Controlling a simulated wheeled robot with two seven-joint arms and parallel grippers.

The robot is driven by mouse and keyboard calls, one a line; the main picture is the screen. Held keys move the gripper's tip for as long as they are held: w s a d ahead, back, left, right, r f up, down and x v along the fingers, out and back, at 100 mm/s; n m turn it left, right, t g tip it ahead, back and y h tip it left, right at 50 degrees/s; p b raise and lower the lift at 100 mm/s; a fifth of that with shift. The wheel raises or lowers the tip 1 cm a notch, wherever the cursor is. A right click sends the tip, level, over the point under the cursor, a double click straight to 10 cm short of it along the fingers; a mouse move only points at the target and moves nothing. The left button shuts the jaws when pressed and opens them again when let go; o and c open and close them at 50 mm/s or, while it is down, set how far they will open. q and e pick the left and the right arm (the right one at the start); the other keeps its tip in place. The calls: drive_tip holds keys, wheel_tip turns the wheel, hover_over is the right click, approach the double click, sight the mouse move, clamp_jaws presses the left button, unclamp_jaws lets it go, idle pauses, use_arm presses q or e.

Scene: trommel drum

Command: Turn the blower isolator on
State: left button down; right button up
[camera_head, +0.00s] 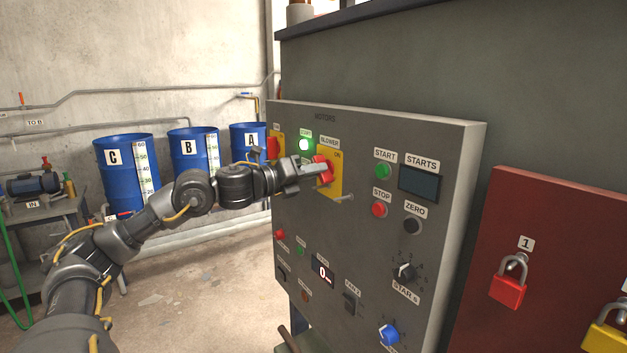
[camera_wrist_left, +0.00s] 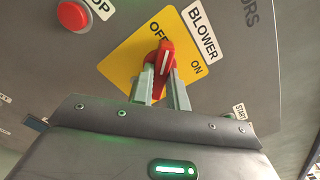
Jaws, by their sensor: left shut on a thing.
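The blower isolator (camera_head: 323,169) is a red rotary handle on a yellow plate (camera_head: 334,184) on the grey motors panel. In the left wrist view the red handle (camera_wrist_left: 164,64) has a white line, and its tip lies close to the OFF mark, with the ON mark apart to its right. My left gripper (camera_head: 318,170) is shut on the handle; in the left wrist view its two pale fingers (camera_wrist_left: 163,88) flank it. The fingers hide part of the handle in the head view. My right gripper is not in view.
A lit green button (camera_head: 304,145) and another red isolator (camera_head: 272,148) sit left of the blower plate. START (camera_head: 383,170) and STOP (camera_head: 379,210) buttons are to its right. A red padlock (camera_head: 508,290) hangs on a dark red board. Blue drums (camera_head: 127,186) stand behind my left arm.

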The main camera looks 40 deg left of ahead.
use_arm(q)
drive_tip(key=m+b, duration=0.1)
drive_tip(key=m, duration=0.3)
drive_tip(key=shift+f+m+b, duration=0.15)
drive_tip(key=shift+m+b, duration=0.15)
drive_tip(key=shift+b, duration=0.1)
drive_tip(key=shift+m+b, duration=0.6)
drive_tip(key=shift+m, duration=1.2)
drive_tip(key=c, duration=1.6)
unclamp_jaws()
drive_tip(key=shift+c, duration=0.2)
